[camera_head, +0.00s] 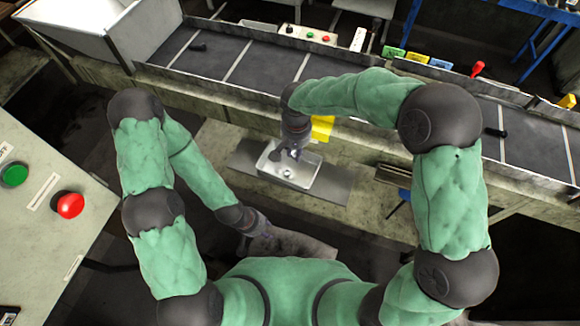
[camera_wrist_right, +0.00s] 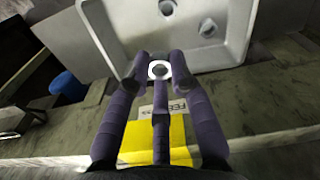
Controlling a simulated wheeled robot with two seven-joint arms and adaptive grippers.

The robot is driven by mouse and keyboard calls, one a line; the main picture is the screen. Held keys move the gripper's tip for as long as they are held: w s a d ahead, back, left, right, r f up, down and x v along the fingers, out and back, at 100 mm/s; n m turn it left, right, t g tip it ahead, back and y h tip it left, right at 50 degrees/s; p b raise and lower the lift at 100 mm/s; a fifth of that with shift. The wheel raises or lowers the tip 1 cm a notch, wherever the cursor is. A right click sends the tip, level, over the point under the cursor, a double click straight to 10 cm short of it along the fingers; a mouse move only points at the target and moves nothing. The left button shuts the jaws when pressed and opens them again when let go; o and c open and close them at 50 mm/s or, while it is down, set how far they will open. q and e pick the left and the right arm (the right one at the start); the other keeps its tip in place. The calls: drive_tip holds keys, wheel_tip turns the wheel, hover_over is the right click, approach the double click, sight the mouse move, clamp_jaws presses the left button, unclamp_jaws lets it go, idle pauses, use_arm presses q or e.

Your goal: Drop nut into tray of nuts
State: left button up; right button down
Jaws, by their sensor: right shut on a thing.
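The white tray (camera_head: 305,174) sits on a grey mat below the conveyor in the head view, with small nuts (camera_head: 287,173) inside. In the right wrist view the tray (camera_wrist_right: 205,52) fills the top, with nuts (camera_wrist_right: 208,28) on its floor. My right gripper (camera_head: 288,152) is over the tray's left part. In the wrist view its fingers (camera_wrist_right: 158,72) are shut on a nut (camera_wrist_right: 159,65), seen as a bright ring at the near edge of the tray. My left gripper (camera_head: 264,229) hangs low, left of the tray; its fingers are too small to read.
A yellow label plate (camera_head: 323,128) stands behind the tray; it also shows in the wrist view (camera_wrist_right: 180,140). The conveyor (camera_head: 255,65) runs across the back with dark bolts on it. A panel with red and green buttons (camera_head: 70,206) is at left.

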drive_tip(key=shift+f+b, duration=0.95)
drive_tip(key=shift+f, duration=0.95)
drive_tip(key=c, duration=1)
unclamp_jaws()
drive_tip(key=shift+r, duration=0.1)
wheel_tip(320, 180, up, 12)
drive_tip(key=shift+f, duration=0.1)
